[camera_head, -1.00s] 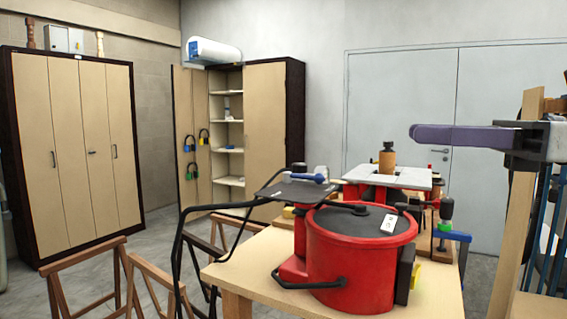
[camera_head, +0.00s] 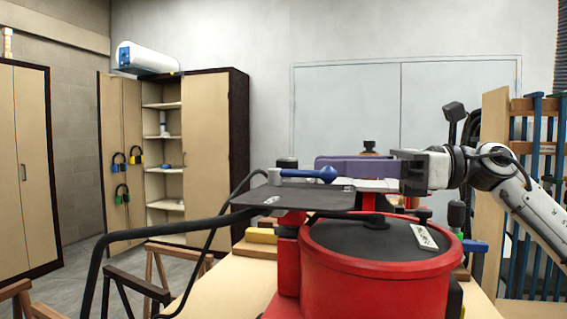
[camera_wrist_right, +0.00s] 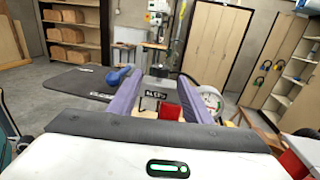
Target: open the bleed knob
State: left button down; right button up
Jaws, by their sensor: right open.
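My right gripper (camera_head: 322,167) comes in from the right with its purple fingers pointing left, above and behind the red pot. In the right wrist view my right gripper (camera_wrist_right: 172,76) has its fingers apart. Between them show a dark block with a white label that seems to read "BLEED" (camera_wrist_right: 156,95) and a red part (camera_wrist_right: 169,112). I cannot clearly make out the bleed knob itself. A blue-handled lever (camera_head: 308,173) lies over the dark plate (camera_head: 295,197), left of the fingers; it also shows in the wrist view (camera_wrist_right: 118,75). My left gripper is out of view.
The red pot (camera_head: 375,280) with its dark lid stands in front on the wooden table. A black hose (camera_head: 165,226) arcs at the left. A round gauge (camera_wrist_right: 210,101) sits beside the right finger in the wrist view. A clamp rack (camera_head: 535,180) stands at the right.

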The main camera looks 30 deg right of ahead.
aim_at(286, 165)
jog(key=p+x, duration=0.1)
jog(key=x, duration=0.1)
jog(key=p+x, duration=0.1)
jog(key=p, duration=0.1)
jog(key=p+x, duration=0.2)
jog(key=shift+w+a+r, duration=0.25)
jog(key=shift+r, duration=0.15)
jog(key=shift+w+a+f+p, duration=0.15)
jog(key=shift+w+a+p, duration=0.35)
jog(key=shift+p, duration=0.1)
jog(key=shift+a+f, duration=0.1)
jog(key=shift+a, duration=0.05)
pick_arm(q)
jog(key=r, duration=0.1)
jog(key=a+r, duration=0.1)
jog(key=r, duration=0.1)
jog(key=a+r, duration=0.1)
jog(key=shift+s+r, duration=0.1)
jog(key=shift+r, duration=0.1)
pick_arm(e)
jog(key=shift+w+a+f, duration=0.1)
jog(key=shift+w+f, duration=0.05)
